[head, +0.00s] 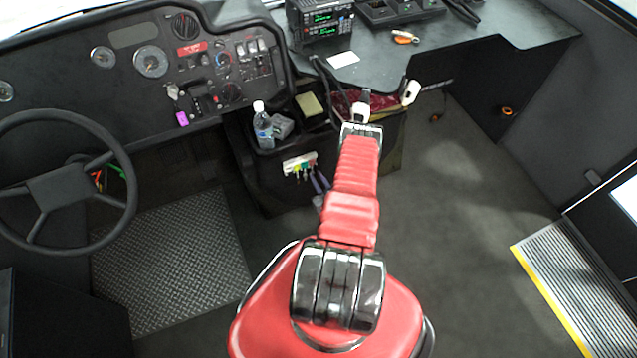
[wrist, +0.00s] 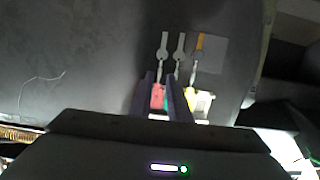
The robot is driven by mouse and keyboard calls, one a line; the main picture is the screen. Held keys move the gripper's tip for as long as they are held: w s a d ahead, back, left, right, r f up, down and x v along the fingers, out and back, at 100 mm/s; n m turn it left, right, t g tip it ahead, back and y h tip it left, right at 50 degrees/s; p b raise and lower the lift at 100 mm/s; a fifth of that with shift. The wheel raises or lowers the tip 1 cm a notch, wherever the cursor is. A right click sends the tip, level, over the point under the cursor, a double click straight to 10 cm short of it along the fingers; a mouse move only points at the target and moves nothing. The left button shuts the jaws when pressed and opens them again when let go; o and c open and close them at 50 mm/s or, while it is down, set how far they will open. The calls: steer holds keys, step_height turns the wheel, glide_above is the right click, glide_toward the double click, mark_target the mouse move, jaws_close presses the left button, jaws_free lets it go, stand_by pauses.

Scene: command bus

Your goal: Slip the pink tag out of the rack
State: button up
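The pink tag (wrist: 157,97) shows in the wrist view between the two purple fingers of my gripper (wrist: 164,82), with a grey key at its far end. The fingers are apart, with a sliver of teal beside the pink between them, so my gripper is open around the tag. In the head view the purple fingertips (head: 319,182) are just below the small white rack (head: 299,161) on the console front. I cannot pick out the pink tag there with certainty. The rack also shows in part in the wrist view (wrist: 205,103), mostly hidden by the fingers.
A yellow tag (wrist: 189,115) and more keys sit right of the fingers. A water bottle (head: 263,127) stands in the console tray above the rack. The steering wheel (head: 65,185) is at left. The floor (head: 460,250) at right is clear.

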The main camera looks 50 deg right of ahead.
mark_target(312, 169)
steer(key=shift+x, duration=1.75)
steer(key=shift+c, duration=0.2)
jaws_close()
